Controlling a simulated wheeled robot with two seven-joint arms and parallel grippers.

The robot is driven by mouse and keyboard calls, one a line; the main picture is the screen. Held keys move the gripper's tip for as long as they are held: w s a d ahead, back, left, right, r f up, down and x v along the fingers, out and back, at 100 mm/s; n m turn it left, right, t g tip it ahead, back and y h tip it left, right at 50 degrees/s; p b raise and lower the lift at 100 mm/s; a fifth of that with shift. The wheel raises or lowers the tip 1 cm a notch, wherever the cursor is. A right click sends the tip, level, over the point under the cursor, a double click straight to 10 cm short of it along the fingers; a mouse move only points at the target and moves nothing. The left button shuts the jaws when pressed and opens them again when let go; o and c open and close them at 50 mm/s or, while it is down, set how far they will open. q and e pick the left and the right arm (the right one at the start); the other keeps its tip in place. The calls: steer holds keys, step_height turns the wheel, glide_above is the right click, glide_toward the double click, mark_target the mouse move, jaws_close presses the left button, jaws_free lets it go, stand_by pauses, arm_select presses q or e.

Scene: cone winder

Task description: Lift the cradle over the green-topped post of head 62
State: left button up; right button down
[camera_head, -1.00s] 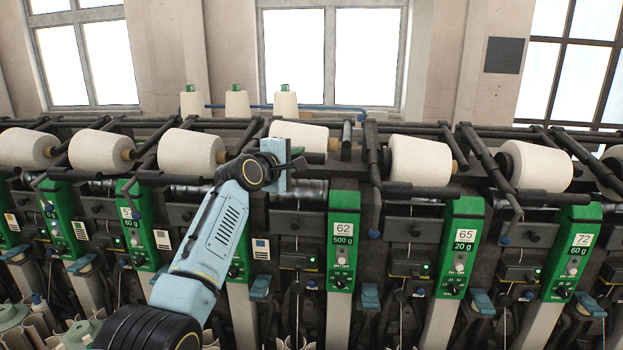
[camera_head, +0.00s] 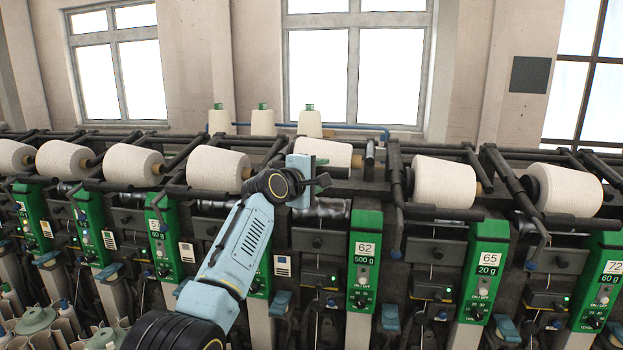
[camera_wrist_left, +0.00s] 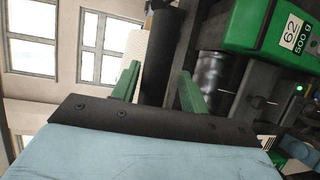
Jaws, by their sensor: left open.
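The green-topped post of head 62 (camera_head: 364,258), labelled 62 and 500 g, stands right of my left gripper (camera_head: 318,172). It also shows at the upper right in the left wrist view (camera_wrist_left: 262,28). My left gripper is open, with its two green fingers (camera_wrist_left: 160,88) apart. A dark round bar (camera_wrist_left: 163,50), seemingly part of the cradle, lies in line with the gap between them; I cannot tell whether they touch it. A white yarn package (camera_head: 326,151) is behind the gripper, partly hidden by it. The rest of the cradle is hard to make out. My right gripper is not in view.
Heads 65 (camera_head: 486,268) and 72 (camera_head: 603,275) stand to the right, with packages (camera_head: 444,182) above them. More heads and packages line the left. Dark cradle arms stick out between them. Three cones (camera_head: 263,122) stand behind the machine.

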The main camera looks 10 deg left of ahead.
arm_select(q)
steer(key=b+v, duration=0.2)
steer(key=v, duration=1.1)
steer(key=shift+s+f+b, duration=0.15)
steer(key=shift+b, duration=0.15)
stand_by(0.7)
